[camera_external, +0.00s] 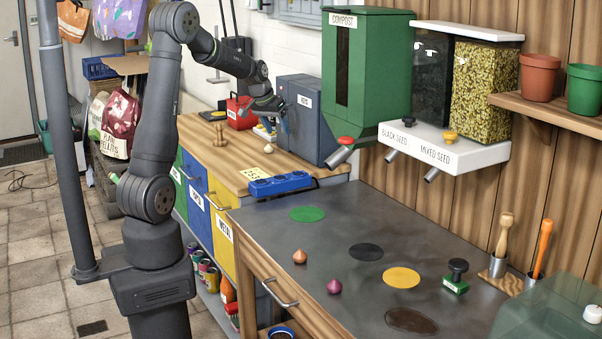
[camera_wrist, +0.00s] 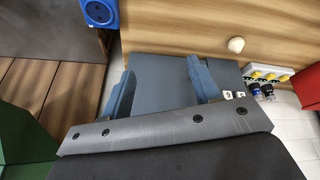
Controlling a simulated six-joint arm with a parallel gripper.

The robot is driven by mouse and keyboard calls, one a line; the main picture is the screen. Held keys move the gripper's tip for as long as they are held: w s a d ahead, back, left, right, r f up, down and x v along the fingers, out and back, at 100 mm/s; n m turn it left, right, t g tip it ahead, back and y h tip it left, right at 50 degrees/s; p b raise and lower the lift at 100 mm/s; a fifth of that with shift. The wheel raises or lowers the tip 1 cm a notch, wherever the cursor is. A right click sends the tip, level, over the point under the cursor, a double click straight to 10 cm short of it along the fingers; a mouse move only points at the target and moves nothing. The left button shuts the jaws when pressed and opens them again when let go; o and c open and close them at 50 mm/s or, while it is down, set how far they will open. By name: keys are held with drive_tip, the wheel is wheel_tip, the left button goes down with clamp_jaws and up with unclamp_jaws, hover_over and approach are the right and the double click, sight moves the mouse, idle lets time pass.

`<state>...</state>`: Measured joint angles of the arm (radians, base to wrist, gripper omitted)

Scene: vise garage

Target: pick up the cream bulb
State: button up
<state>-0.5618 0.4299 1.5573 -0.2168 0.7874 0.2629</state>
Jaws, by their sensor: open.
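The cream bulb (camera_external: 268,148) is small and rounded. It lies on the wooden bench top (camera_external: 222,160), in front of the grey box. In the wrist view the cream bulb (camera_wrist: 236,44) sits on the wood, up and to the right of my fingers. My gripper (camera_external: 277,120) is open and hangs above the bench near the grey box, above the bulb in the outside view. In the wrist view the two blue-grey fingers of my gripper (camera_wrist: 160,74) stand apart. No bulb is between them.
The grey box (camera_external: 304,118) stands close beside my gripper. A blue power strip (camera_external: 281,184) lies at the bench's front. Orange (camera_external: 300,257) and purple (camera_external: 334,287) bulbs lie on the dark table (camera_external: 350,220).

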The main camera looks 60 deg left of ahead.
drive_tip(key=s+a+r+t+y, duration=0.1)
drive_tip(key=s+a+r, duration=0.15)
drive_tip(key=a, duration=1.05)
hover_over(267, 146)
drive_tip(key=s+d, duration=0.2)
drive_tip(key=s, duration=0.1)
drive_tip(key=shift+y, duration=0.3)
wheel_tip(267, 146, down, 10)
drive_tip(key=shift+w+f, duration=0.15)
drive_tip(key=shift+a+x, duration=0.2)
drive_tip(key=shift+x, duration=1.15)
drive_tip(key=shift+a+x, duration=0.2)
drive_tip(key=shift+x, duration=1.2)
drive_tip(key=shift+c, duration=0.3)
drive_tip(key=c, duration=1)
